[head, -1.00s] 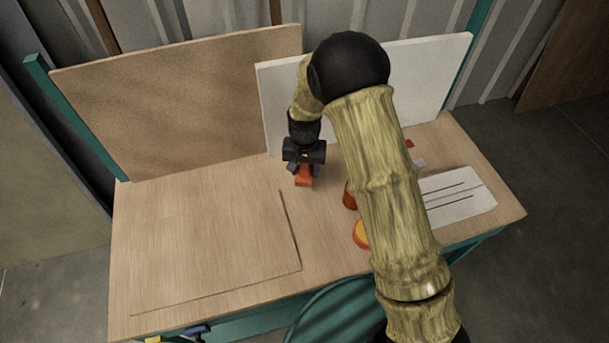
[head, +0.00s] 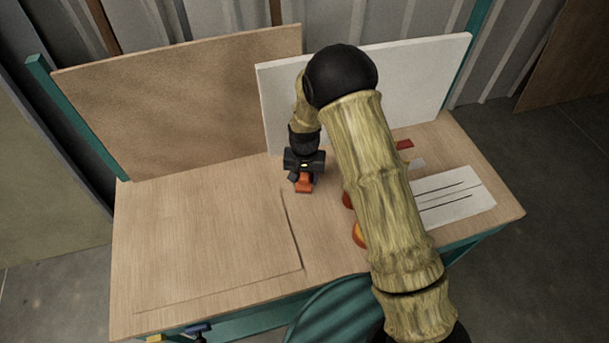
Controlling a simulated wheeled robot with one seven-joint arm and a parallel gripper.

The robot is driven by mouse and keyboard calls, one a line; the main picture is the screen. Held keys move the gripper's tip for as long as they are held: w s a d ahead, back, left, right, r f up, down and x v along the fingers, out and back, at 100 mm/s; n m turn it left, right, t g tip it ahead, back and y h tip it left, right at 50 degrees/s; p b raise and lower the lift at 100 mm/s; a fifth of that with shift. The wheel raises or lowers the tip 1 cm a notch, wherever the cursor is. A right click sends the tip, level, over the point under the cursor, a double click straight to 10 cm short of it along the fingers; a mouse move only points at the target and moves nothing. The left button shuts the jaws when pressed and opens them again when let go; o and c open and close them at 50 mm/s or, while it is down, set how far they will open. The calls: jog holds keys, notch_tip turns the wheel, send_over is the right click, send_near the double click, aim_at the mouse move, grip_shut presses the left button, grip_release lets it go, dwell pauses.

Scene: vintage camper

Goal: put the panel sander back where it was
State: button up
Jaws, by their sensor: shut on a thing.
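My gripper (head: 304,174) is at the back middle of the workbench, in front of the white panel's left end. It points down and is shut on a small orange-red thing, which looks like the panel sander (head: 303,185). Only the sander's orange-red lower part shows below the dark jaws. It is at or just above the bench top; I cannot tell whether it touches. My arm covers part of the bench to its right.
The wooden workbench (head: 200,235) is clear at left, apart from a thin dark line. A brown board (head: 180,100) and a white panel (head: 420,85) stand behind. Red-orange items (head: 359,236) are partly hidden by my arm. A white sheet with dark slots (head: 455,198) lies at right.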

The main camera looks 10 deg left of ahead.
aim_at(305, 175)
jog(key=o, duration=1)
jog(key=shift+o, duration=0.2)
notch_tip(305, 175, up, 12)
jog(key=b, duration=0.1)
jog(key=shift+r, duration=0.1)
